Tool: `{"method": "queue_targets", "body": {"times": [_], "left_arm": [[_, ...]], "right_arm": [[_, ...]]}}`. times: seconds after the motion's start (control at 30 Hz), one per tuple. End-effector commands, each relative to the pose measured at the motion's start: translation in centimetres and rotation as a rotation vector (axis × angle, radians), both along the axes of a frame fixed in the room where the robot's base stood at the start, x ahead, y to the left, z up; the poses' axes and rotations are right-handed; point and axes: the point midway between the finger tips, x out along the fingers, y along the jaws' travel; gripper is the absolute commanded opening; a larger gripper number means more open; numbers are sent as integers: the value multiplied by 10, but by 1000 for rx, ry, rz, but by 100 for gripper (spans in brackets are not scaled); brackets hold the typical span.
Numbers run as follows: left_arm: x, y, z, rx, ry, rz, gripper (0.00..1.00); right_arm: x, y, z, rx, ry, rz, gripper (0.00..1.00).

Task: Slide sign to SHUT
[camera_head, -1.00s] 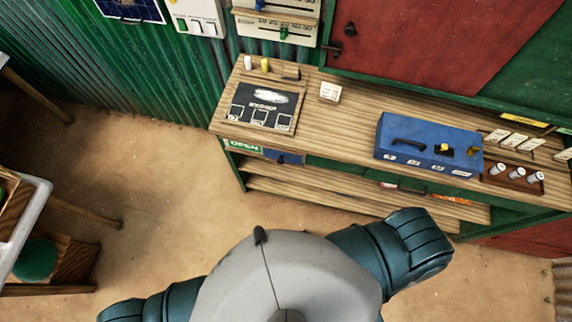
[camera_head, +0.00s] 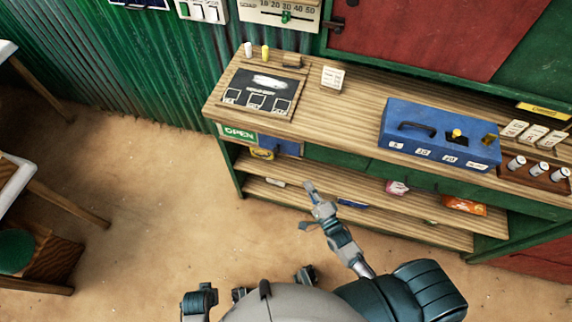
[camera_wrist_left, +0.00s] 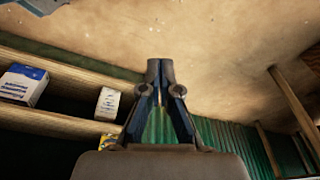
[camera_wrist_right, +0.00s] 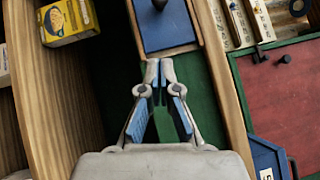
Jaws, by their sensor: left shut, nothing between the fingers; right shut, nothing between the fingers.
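The sign is on the counter's front edge at the left. Its green OPEN face (camera_head: 238,133) shows, with a blue sliding panel (camera_head: 288,147) just to its right. The blue panel also shows at the top of the right wrist view (camera_wrist_right: 168,30), with a dark knob (camera_wrist_right: 160,4) on it. My right gripper (camera_head: 311,188) is shut and empty, in front of the shelves and below the panel, apart from it. Its closed tips show below the panel in the right wrist view (camera_wrist_right: 160,68). My left gripper (camera_wrist_left: 160,66) is shut and empty, low near the shelves.
A blue cash box (camera_head: 440,136) and a dark slate board (camera_head: 262,90) stand on the counter (camera_head: 340,118). A yellow box (camera_wrist_right: 68,22) and other goods sit on the shelves below. A wooden table leg (camera_head: 70,203) stands at the left. The sandy floor between is clear.

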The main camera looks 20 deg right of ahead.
Motion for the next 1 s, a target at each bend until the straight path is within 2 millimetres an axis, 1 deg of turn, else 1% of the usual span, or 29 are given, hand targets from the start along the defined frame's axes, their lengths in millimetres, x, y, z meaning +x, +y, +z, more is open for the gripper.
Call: {"method": "queue_targets", "body": {"times": [0.3, 0.37, 0.47, 0.57, 0.9, 1.0], "left_arm": [[0, 0, 1, 0, -1, 0, 0], [0, 0, 1, 0, -1, 0, 0], [0, 0, 2, 0, -1, 0, 0], [0, 0, 3, 0, 0, 0, 0], [2, 0, 15, -1, -4, 2, 0], [4, 0, 23, -2, -14, 3, 0]], "right_arm": [[1, 0, 1, 2, -2, 0, 0], [3, 0, 2, 2, -2, 0, 0], [12, 2, 3, 1, -2, 0, 0], [28, 5, 6, 4, -2, -1, 0], [98, 17, 16, 1, -2, 0, 0], [106, 31, 20, 5, -1, 0, 0]]}}
